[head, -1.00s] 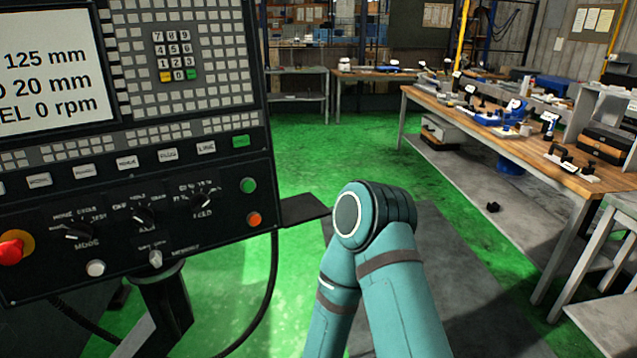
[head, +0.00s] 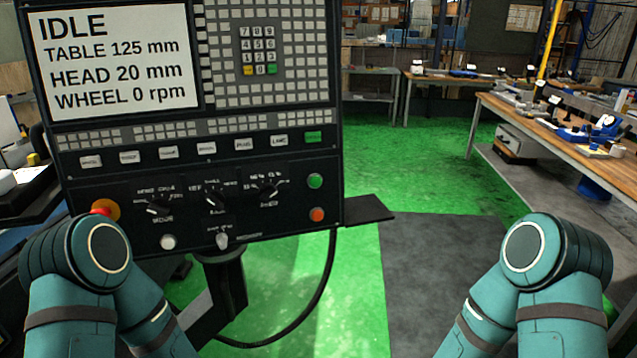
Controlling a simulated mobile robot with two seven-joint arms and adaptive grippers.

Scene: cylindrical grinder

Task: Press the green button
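The green button (head: 315,181) is a small round button near the right edge of the control panel (head: 110,205), above an orange button (head: 317,215). Nothing covers it. The screen (head: 118,62) reads IDLE, TABLE 125 mm, HEAD 20 mm, WHEEL 0 rpm. My two teal arms show only by their bent joints at the lower left and lower right. The left one overlaps the panel's lower left corner in the picture. Neither gripper is in view.
A red knob (head: 103,207) on a yellow base, a white button (head: 168,242) and several dials sit on the panel. A dark shelf (head: 368,209) juts from its right side. A wooden workbench (head: 560,133) stands at right. Green floor (head: 430,165) is open between.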

